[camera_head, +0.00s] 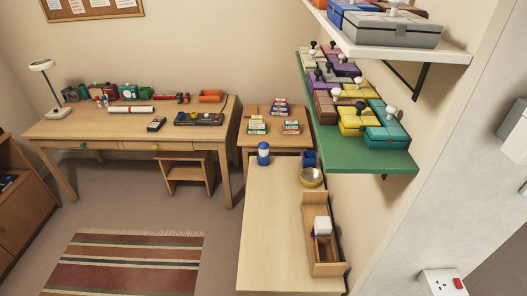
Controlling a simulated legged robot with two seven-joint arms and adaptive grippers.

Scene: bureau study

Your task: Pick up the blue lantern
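A small blue lantern (263,154) with a pale middle band stands upright near the far end of the light wooden counter (268,220). It looks like a lantern, but it is small in the picture and fine details are hard to tell. Nothing touches it. Neither of my grippers shows in the head view.
A dark blue container (309,159), a brass bowl (311,178) and a wooden tray (309,240) line the counter's right side. Shelves with boxes, one green (352,153), overhang at right. A desk (100,127) stands behind left. Floor left of the counter is clear, with a striped rug (130,262).

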